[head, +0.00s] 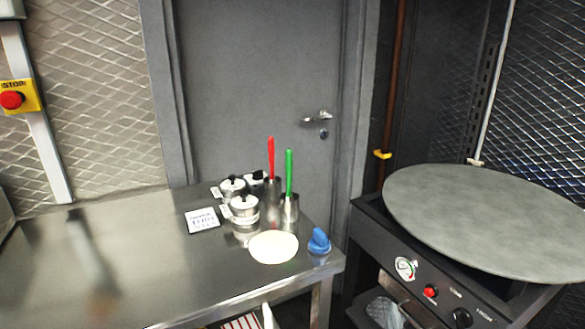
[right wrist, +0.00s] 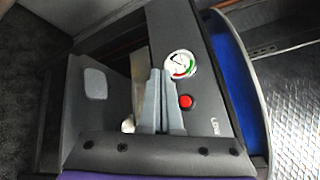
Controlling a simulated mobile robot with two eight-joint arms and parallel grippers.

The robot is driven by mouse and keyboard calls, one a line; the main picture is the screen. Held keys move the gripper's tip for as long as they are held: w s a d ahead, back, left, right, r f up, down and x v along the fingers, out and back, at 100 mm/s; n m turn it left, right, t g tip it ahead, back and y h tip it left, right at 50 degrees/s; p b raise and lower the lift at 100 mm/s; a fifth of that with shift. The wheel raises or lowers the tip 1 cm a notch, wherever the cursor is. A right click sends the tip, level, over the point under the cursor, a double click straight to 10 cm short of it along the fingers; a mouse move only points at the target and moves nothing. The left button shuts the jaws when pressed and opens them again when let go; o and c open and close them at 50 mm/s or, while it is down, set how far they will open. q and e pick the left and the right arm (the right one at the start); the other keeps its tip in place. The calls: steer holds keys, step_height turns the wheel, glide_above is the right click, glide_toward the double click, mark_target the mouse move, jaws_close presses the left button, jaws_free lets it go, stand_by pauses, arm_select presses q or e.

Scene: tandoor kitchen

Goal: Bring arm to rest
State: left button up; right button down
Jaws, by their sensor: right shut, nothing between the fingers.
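My right gripper (right wrist: 161,76) shows in the right wrist view, its two grey fingers side by side and shut with nothing between them. Behind the fingers in that view is the dark front panel of the tandoor unit, with its round gauge (right wrist: 181,64) and red button (right wrist: 186,102) just right of the fingertips. The fingers' distance from the panel is hard to tell. Neither of my arms shows in the head view, and my left gripper is in no view.
A steel table (head: 110,255) holds lidded pots (head: 244,207), a red-handled tool (head: 271,155), a green-handled tool (head: 289,170), flat dough (head: 274,247) and a blue object (head: 319,241). The tandoor unit (head: 375,235) with a large round top (head: 480,220) stands right. The table's left part is clear.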

steer(key=s+a+f+n+g+y, duration=0.2)
steer(key=s+a+n+y, duration=0.25)
steer(key=a+n, duration=0.4)
steer(key=s+a+f+n+g, duration=0.1)
steer(key=s+f+n+g, duration=0.35)
steer(key=s+n, duration=0.55)
steer(key=s+a+f+n+g, duration=0.1)
steer(key=s+f+n+g, duration=0.3)
steer(key=s+n, duration=0.6)
arm_select(q)
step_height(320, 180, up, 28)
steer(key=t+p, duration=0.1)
steer(key=p, duration=2.3)
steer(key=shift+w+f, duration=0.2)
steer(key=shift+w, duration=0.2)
arm_select(e)
step_height(320, 180, up, 28)
steer(key=s+m, duration=0.1)
steer(key=s, duration=0.1)
steer(key=shift+m, duration=0.35)
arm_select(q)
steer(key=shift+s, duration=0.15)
arm_select(e)
steer(key=shift+s+d, duration=0.1)
